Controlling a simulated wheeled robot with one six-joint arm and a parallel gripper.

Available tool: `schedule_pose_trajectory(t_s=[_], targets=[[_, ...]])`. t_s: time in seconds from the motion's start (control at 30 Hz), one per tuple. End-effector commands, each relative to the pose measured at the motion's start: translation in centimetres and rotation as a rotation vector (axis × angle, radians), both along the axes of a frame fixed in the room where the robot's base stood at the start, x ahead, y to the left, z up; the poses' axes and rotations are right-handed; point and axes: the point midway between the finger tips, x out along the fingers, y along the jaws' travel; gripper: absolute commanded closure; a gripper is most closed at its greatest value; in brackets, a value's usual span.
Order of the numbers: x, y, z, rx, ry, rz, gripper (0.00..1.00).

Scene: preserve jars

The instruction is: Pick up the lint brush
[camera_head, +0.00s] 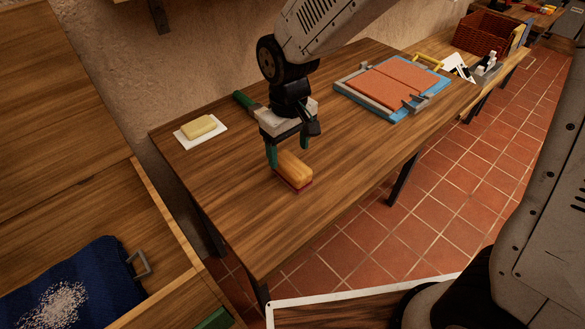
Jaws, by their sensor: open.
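The lint brush (294,171) appears to be the small block with a yellow-brown wooden back and a dark red underside. It lies flat on the wooden table near the front edge. My gripper (288,150) is pointed down over its far end, with its green-tipped fingers apart. One finger is at the left of the brush and the other is behind it to the right. I cannot tell whether either finger touches it. The far end of the brush is partly hidden by my gripper.
A yellow block on a white dish (200,130) stands left on the table (230,215). A green-handled item (244,101) lies behind my gripper. A blue-framed tray (395,87) is at the back right. A blue cloth with white specks (85,278) lies lower left.

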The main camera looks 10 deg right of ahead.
Motion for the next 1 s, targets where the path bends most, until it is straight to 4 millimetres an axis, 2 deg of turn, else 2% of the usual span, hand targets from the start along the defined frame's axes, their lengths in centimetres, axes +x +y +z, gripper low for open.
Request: schedule_pose_trajectory(t_s=[0.4,0.7,0.87,0.9,1.0], targets=[[-0.2,-0.4,-5.4,-0.001,0.002,-0.001,0.29],[-0.2,-0.4,-5.8,0.0,0.0,-0.001,0.29],[-0.2,-0.4,-5.8,0.0,0.0,-0.001,0.74],[-0.2,-0.4,-5.8,0.0,0.0,-0.001,0.79],[-0.2,-0.4,-5.8,0.0,0.0,-0.002,0.83]])
